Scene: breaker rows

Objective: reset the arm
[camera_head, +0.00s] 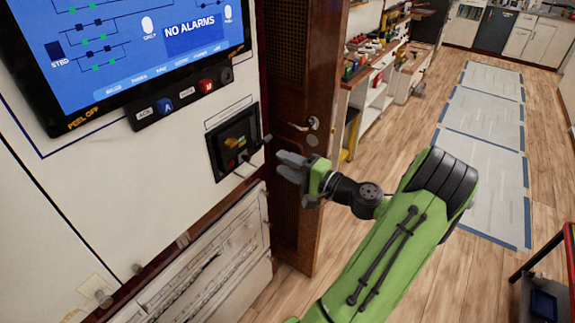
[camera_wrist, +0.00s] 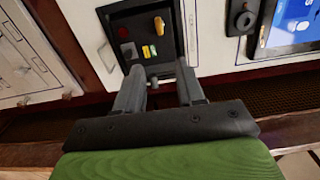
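My gripper (camera_head: 284,167) is in front of a black recessed switch box (camera_head: 218,162) on the white wall panel, a little to its right in the head view. In the wrist view, the two grey fingers of my gripper (camera_wrist: 160,70) stand apart with a gap between them, and nothing is clamped there. The box (camera_wrist: 118,18) shows a yellow-orange handle (camera_wrist: 159,25), red buttons and small yellow and green parts. A small grey knob (camera_wrist: 152,82) shows between the fingers near the box's lower edge. I cannot tell whether a finger touches it.
A screen (camera_head: 150,40) reading "NO ALARMS" hangs above the box, with a button strip (camera_head: 180,98) below it. A brown door (camera_head: 300,90) with a metal handle (camera_head: 312,124) stands close to my gripper. Shelves (camera_head: 375,85) lie behind.

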